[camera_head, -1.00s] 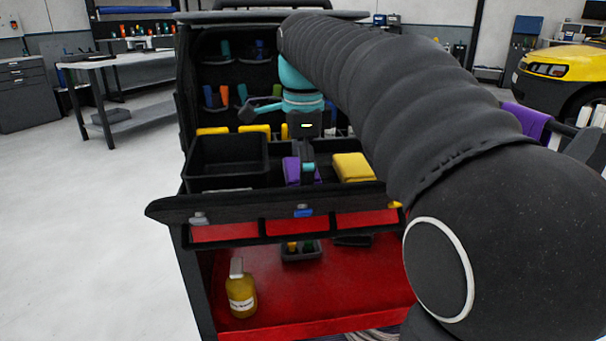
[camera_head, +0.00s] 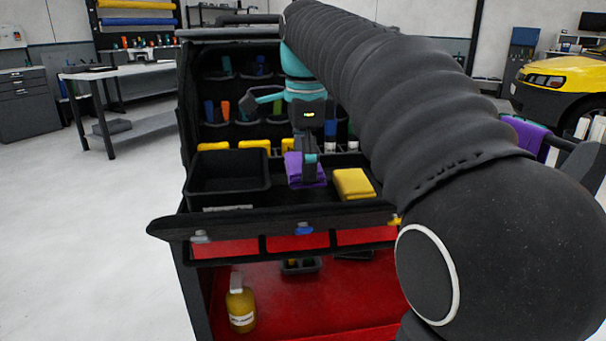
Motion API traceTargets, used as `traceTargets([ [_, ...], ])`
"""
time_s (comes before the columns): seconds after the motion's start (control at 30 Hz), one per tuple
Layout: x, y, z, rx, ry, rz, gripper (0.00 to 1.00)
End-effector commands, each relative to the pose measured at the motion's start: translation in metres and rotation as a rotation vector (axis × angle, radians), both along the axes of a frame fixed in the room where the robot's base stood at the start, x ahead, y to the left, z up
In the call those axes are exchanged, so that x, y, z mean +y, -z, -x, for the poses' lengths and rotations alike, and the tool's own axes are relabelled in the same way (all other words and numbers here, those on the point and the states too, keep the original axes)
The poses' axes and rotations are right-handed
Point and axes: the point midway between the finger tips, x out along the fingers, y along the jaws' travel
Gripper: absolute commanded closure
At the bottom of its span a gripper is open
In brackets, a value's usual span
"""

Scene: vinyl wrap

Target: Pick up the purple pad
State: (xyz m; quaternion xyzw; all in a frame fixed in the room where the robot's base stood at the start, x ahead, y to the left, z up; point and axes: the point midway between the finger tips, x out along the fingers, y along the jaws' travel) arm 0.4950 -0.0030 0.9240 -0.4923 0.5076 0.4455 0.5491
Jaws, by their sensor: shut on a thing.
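The purple pad (camera_head: 293,170) is a folded cloth-like pad over the black top tray of the cart, between a black bin and a yellow pad. My gripper (camera_head: 310,162) points down at it from above, with its fingers at the pad's upper right part. It is shut on the pad. The fingers hide part of the pad. The pad appears slightly raised, but the gap beneath it is hard to tell.
The empty black bin (camera_head: 228,184) stands left of the pad, and the yellow pad (camera_head: 353,183) lies close on the right. Spray bottles and tools fill the rack behind. A yellow bottle (camera_head: 241,308) stands on the red lower shelf (camera_head: 300,320). Open floor lies left.

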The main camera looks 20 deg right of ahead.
Motion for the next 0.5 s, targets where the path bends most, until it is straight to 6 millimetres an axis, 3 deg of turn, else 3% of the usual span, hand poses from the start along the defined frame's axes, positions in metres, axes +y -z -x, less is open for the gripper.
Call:
traceTargets([
  [0.2, -0.046, -0.030, 0.027, -0.002, 0.010, 0.001, 0.34],
  [0.5, -0.086, -0.057, 0.051, -0.001, 0.007, 0.000, 0.34],
])
